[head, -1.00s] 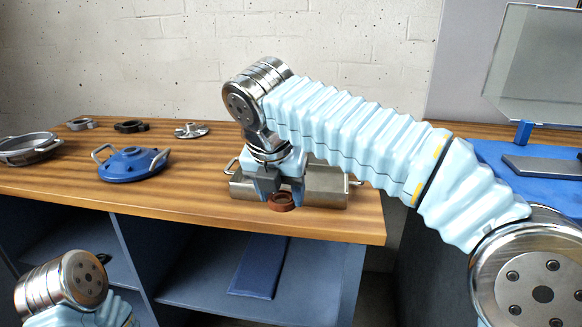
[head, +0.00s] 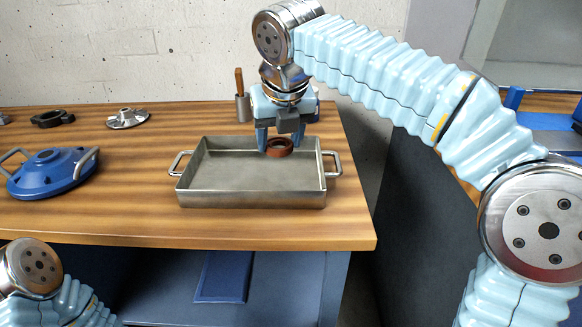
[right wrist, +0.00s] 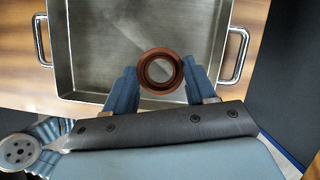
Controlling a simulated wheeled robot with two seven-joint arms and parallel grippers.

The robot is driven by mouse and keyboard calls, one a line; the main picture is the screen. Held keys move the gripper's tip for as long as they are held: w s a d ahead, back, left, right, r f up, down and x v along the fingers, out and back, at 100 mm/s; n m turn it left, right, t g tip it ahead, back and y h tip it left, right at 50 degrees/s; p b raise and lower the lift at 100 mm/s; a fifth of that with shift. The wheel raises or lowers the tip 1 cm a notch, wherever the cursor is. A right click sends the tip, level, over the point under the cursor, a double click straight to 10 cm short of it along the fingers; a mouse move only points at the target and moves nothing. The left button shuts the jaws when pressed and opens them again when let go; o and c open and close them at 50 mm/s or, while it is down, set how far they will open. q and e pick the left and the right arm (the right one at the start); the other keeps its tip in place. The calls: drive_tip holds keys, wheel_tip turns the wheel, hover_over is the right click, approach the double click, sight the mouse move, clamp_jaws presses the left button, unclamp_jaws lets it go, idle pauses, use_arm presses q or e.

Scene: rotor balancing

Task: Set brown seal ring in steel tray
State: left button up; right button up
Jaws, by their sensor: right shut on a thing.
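The brown seal ring (head: 279,148) is held between the fingertips of my right gripper (head: 278,144), which is shut on it. In the head view the ring shows over the right part of the steel tray (head: 250,200), near its back wall. The right wrist view shows the ring (right wrist: 160,54) between the blue fingers, with the empty tray floor behind it. It appears to be above the floor; the exact height is hard to tell. The steel tray has a handle at each end and also shows in the right wrist view (right wrist: 62,50). My left gripper is not in view.
The wooden bench (head: 120,225) carries a blue lidded part with handles (head: 52,174) at left. A dark ring part (head: 53,118) and a metal flange (head: 128,118) lie behind. A cup with a wooden-handled tool (head: 241,105) stands behind the tray. Bench between blue part and tray is clear.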

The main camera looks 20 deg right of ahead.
sight(291, 142)
drive_tip(key=d+f, duration=0.1)
drive_tip(key=w+d+f, duration=0.1)
drive_tip(key=f, duration=0.1)
drive_tip(key=shift+d+f, duration=0.2)
drive_tip(key=f, duration=0.1)
drive_tip(key=d+f+b, duration=0.1)
drive_tip(key=f, duration=0.1)
drive_tip(key=shift+w+f, duration=0.2)
drive_tip(key=shift+a+f, duration=0.1)
drive_tip(key=shift+f, duration=0.2)
drive_tip(key=shift+f, duration=0.1)
drive_tip(key=o, duration=0.7)
drive_tip(key=shift+o, duration=0.2)
drive_tip(key=shift+r, duration=0.35)
drive_tip(key=p+v, duration=0.2)
drive_tip(key=v, duration=0.9)
drive_tip(key=shift+s+r, duration=0.25)
